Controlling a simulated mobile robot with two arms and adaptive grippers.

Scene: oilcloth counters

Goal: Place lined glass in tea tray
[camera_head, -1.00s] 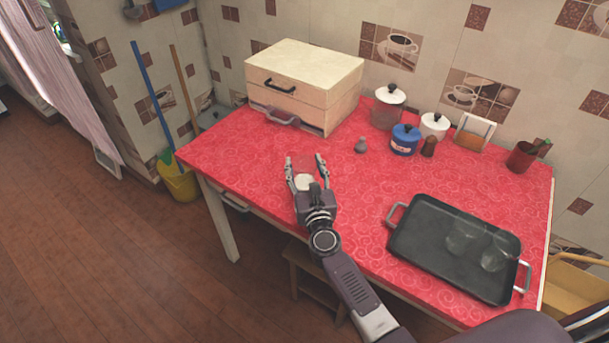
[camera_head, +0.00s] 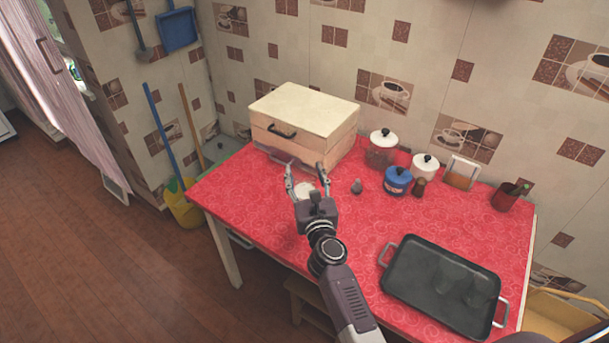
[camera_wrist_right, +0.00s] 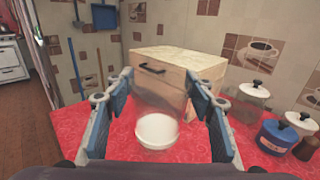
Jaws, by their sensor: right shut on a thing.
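The lined glass (camera_head: 305,189) is clear with a white round bottom and sits between the fingers of my right gripper (camera_head: 307,178). In the right wrist view the glass (camera_wrist_right: 157,130) stands roughly upright between the blue finger pads, its clear wall faint against the box. The right gripper is shut on it, over the left part of the red table. I cannot tell its exact height. The dark tea tray (camera_head: 410,288) with two metal handles lies at the right front of the table. Faint clear glass shapes show in it. My left gripper is not in view.
A wooden drawer box (camera_head: 305,120) stands behind the gripper. A small grey shaker (camera_head: 357,187), a blue pot (camera_head: 397,181), white-lidded jars (camera_head: 424,167) and a dark red cup (camera_head: 506,197) line the back. The red cloth (camera_head: 360,232) between gripper and tray is clear.

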